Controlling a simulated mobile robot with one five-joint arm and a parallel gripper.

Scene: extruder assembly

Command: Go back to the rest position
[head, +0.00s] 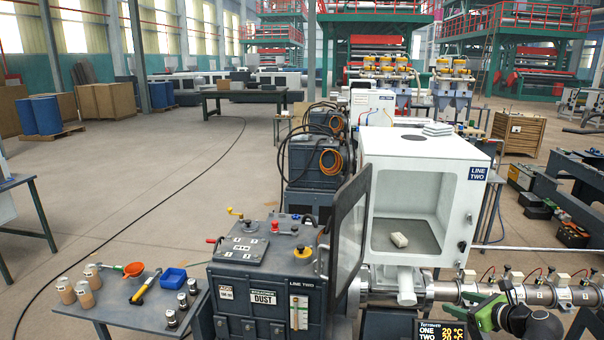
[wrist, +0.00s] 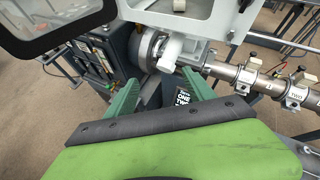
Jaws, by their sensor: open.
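My gripper (wrist: 163,75) is open in the wrist view, its two green fingers apart with nothing between them. Behind the gap are a grey round flange and the steel barrel (wrist: 225,77) of the extruder. In the head view my gripper (head: 496,299) is at the lower right, in front of the barrel (head: 540,294), partly cut off by the frame edge. The white LINE TWO cabinet (head: 413,165) stands with its dark-framed door (head: 347,235) swung open.
A dark control box (head: 265,270) with knobs and levers stands left of the cabinet. A side table (head: 135,315) holds several jars, an orange funnel, a blue tray and a yellow-handled tool. A temperature display (head: 441,331) is below the barrel. Open floor lies at left.

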